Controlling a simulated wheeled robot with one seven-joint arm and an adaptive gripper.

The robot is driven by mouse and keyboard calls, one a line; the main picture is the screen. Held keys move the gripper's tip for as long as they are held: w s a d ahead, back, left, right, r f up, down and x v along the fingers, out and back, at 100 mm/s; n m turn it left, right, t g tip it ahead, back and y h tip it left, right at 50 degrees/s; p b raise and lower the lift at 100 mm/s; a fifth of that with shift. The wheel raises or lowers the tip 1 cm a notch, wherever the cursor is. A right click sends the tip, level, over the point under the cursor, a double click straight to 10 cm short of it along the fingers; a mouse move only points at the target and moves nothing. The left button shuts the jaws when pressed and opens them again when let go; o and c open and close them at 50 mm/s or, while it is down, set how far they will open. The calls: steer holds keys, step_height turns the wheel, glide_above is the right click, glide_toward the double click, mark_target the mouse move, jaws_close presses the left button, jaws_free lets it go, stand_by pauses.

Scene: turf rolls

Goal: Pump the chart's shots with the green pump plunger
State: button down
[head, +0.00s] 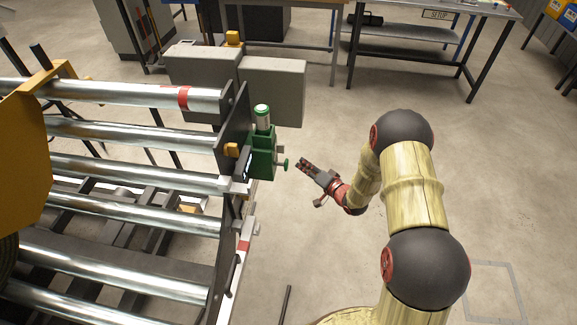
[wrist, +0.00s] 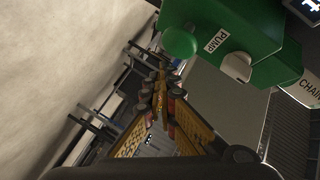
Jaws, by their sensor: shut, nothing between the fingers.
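The green pump (head: 262,156) is fixed at the right end of the roller frame. Its round green plunger (head: 285,163) sticks out to the right. In the wrist view the pump body (wrist: 228,28) carries a "PUMP" label, and the plunger knob (wrist: 180,42) stands out at its left. My gripper (head: 302,162) is just right of the plunger, with a small gap seen in the head view. In the wrist view its fingertips (wrist: 161,72) are together, empty, and just below the knob; I cannot tell if they touch it. I cannot identify a shot chart.
A "CHAIN" label (wrist: 310,88) and part of a dark display (wrist: 310,6) show at the wrist view's right. Steel rollers (head: 130,132) fill the left, with grey boxes (head: 272,88) behind the pump. A "SETUP" bench (head: 440,15) stands far back. The floor (head: 330,120) around my arm is mostly clear.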

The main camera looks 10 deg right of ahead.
steer(key=shift+w+a, duration=0.2)
steer(key=shift+a, duration=0.4)
stand_by(1.1)
steer(key=shift+w+a, duration=0.1)
steer(key=shift+a, duration=0.3)
steer(key=shift+w+a, duration=0.2)
steer(key=shift+a, duration=0.45)
steer(key=shift+w+a, duration=0.2)
steer(key=shift+a, duration=0.45)
stand_by(1.6)
steer(key=shift+d, duration=0.1)
steer(key=shift+s+d, duration=0.3)
steer(key=shift+d, duration=0.5)
steer(key=shift+s+d, duration=0.25)
steer(key=shift+d, duration=0.5)
steer(key=shift+s+d+p, duration=0.15)
steer(key=shift+s+d, duration=0.1)
steer(key=shift+d, duration=0.55)
steer(key=shift+s+d+p, duration=0.15)
steer(key=shift+s+d, duration=0.1)
steer(key=shift+d, duration=0.55)
steer(key=shift+s+d+p, duration=0.15)
steer(key=shift+s+d, duration=0.1)
steer(key=shift+d, duration=0.55)
